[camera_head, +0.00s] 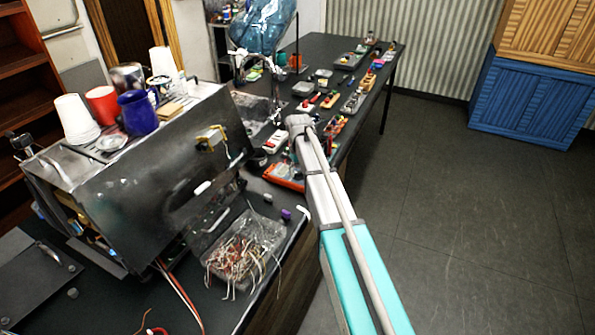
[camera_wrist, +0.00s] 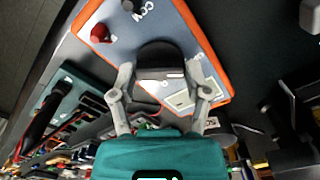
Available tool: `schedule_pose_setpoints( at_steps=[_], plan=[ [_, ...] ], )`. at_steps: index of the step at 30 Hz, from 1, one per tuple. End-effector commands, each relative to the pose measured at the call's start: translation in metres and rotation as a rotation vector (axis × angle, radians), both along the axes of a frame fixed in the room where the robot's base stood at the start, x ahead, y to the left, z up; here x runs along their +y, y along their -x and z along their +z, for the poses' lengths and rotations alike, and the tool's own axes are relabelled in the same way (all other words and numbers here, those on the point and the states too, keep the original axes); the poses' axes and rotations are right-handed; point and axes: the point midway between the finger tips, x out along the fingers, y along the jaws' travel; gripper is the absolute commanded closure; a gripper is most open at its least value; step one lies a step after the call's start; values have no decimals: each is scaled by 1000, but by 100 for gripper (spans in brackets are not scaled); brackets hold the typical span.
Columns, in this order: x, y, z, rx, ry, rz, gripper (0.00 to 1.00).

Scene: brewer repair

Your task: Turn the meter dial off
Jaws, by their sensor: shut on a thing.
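The meter (camera_wrist: 215,60) fills the upper part of the wrist view, with a grey-blue face, an orange edge, a red knob (camera_wrist: 100,33) and white lettering. A black dial (camera_wrist: 160,52) stands on its face. My gripper (camera_wrist: 161,76) has one finger on each side of the dial and is shut on it. The dial's pointer setting cannot be made out. In the head view the orange meter (camera_head: 284,178) lies on the dark bench beside the brewer, partly covered by my arm.
The brewer (camera_head: 150,150) stands left of the meter, with cups on top. A clear tray of wires (camera_head: 238,262) sits nearer on the bench. Several small devices (camera_head: 350,102) line the bench farther back. The floor at right is clear.

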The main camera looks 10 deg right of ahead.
Motion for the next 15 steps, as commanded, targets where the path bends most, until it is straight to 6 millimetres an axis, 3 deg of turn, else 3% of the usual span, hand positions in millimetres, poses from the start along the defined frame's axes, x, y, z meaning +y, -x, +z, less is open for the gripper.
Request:
schedule_pose_setpoints(
  at_steps=[15],
  plan=[
    [0, 0, 0, 0, 0, 101, 85]
  ],
)
